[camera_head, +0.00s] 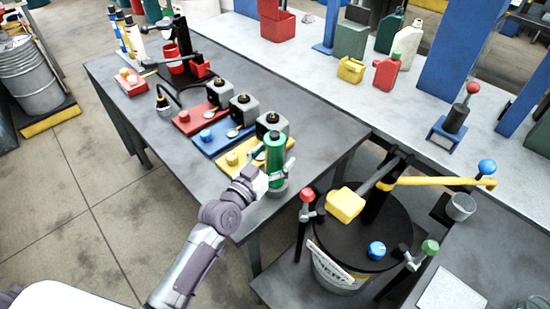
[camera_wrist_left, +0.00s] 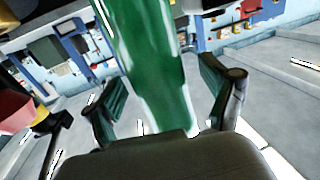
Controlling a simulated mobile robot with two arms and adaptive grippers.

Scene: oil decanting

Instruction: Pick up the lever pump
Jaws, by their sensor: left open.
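A green bottle-shaped thing (camera_head: 275,152) with a dark top stands upright at the near corner of the grey table; I cannot tell whether it is the lever pump. My left gripper (camera_head: 267,176) is at its lower part. In the left wrist view the green body (camera_wrist_left: 150,65) rises between the two fingers of the open gripper (camera_wrist_left: 165,95), with gaps showing beside it. A black drum (camera_head: 335,240) on the right carries a yellow lever (camera_head: 430,182) with a blue knob. A black stand (camera_head: 184,38) with a red cup is at the table's far end. My right gripper is not in view.
Red, blue and yellow trays (camera_head: 223,139) with grey blocks lie just behind the green thing. A bench (camera_head: 330,75) with red, yellow and green cans runs along the back. The table (camera_head: 300,92) is bare right of the trays.

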